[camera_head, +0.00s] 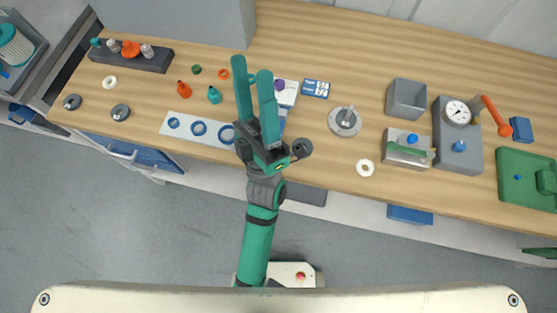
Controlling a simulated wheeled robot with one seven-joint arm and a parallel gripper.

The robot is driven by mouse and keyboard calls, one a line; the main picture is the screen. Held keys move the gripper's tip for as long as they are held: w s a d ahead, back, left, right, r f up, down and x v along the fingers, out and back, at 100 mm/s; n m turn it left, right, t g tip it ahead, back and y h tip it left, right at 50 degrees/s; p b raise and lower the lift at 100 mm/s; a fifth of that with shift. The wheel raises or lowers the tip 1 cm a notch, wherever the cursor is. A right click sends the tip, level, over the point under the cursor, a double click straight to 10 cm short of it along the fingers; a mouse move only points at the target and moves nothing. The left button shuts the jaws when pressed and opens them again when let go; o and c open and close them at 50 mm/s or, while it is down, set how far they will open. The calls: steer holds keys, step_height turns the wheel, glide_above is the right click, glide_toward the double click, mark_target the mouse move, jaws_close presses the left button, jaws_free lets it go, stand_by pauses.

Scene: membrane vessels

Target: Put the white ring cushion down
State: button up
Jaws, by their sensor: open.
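Two white rings lie on the wooden worktop (330,20). One white ring (358,170) lies near the front edge, right of my arm. The other white ring (105,84) lies at the far left, in front of the dark rack. I cannot tell from the picture which is the ring cushion of the task. My gripper (252,68) is open, its two green fingers pointing to the back of the worktop. No ring shows between the fingers. They stand apart from both white rings and partly cover a white box behind them.
A white plate with blue rings (190,138) lies left of my gripper. Small orange and green pieces lie left. Bare wood surrounds the right-hand white ring.

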steer(key=s+d+f+m+g+h, duration=0.1)
steer(key=s+f+m+g+h, duration=0.25)
steer(key=f+m, duration=0.45)
steer(key=s+d+f+m+g+h, duration=0.15)
steer(key=f+m+g, duration=0.3)
steer(key=f, duration=0.75)
steer(key=s+d+f+m+g+y, duration=0.1)
steer(key=s+f+g, duration=0.6)
steer(key=s+f, duration=0.6)
steer(key=shift+d+f+m, duration=0.35)
